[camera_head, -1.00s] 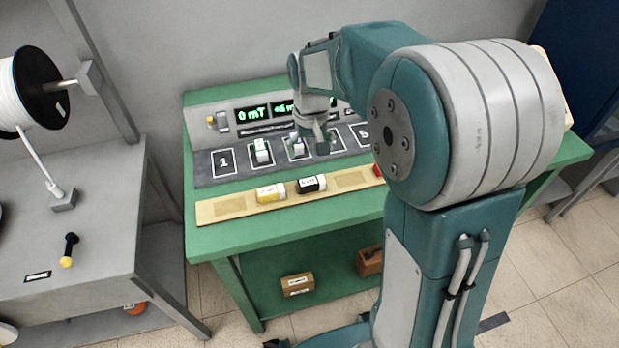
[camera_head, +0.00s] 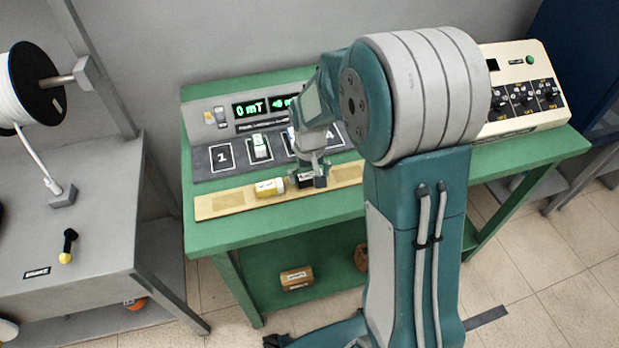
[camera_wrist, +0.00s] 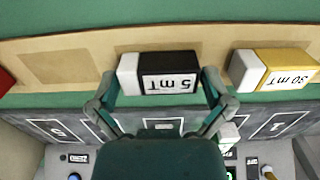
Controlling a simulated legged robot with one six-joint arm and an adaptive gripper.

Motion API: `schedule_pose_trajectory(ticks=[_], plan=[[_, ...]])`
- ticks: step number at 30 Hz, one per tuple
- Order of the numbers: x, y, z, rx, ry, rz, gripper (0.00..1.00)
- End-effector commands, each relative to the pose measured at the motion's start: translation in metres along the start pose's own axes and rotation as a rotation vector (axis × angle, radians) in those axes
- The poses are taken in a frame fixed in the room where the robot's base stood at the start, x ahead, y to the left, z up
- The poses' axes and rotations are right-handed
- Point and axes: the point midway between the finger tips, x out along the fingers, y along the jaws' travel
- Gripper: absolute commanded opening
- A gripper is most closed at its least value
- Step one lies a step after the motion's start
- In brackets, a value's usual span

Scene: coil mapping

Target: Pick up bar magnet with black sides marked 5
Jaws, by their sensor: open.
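The bar magnet with black sides (camera_wrist: 150,64) and a white end lies on the wooden strip, its upside-down label reading "5 mT" in the wrist view. In the head view the same black magnet (camera_head: 305,181) is partly hidden behind my gripper (camera_head: 313,174). In the wrist view my gripper (camera_wrist: 160,82) is open, with one finger near each end of the black magnet. I cannot tell whether either finger touches it.
A yellow magnet (camera_head: 270,187) marked "30 mT" lies left of the black one on the wooden strip (camera_head: 222,205). Behind is a dark panel of numbered slots (camera_head: 203,164), one holding a block (camera_head: 260,147). A control box (camera_head: 520,92) stands at the right.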

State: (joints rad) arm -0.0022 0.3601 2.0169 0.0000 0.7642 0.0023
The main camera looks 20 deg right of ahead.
Motion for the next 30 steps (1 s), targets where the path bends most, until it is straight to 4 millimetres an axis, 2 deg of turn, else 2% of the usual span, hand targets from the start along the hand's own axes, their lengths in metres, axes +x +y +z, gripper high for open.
schedule_pose_trajectory(ticks=[1, 2, 3, 5, 6, 15, 19, 25, 30], plan=[[0.000, 0.000, 0.000, 0.000, 0.000, 0.000, 1.00], [0.000, 0.000, 0.000, 0.000, 0.000, 0.000, 0.91], [0.000, 0.000, 0.000, 0.000, 0.000, 0.000, 0.73], [0.000, 0.000, 0.000, 0.000, 0.000, 0.000, 0.47], [0.000, 0.000, 0.000, 0.000, 0.000, 0.000, 0.37], [-0.001, 0.000, 0.000, 0.000, 0.000, 0.000, 0.37], [-0.007, 0.000, -0.001, 0.000, 0.002, 0.000, 0.37], [-0.036, 0.000, 0.001, 0.000, 0.005, 0.000, 0.37], [-0.066, 0.000, 0.027, 0.000, 0.006, 0.000, 0.37]])
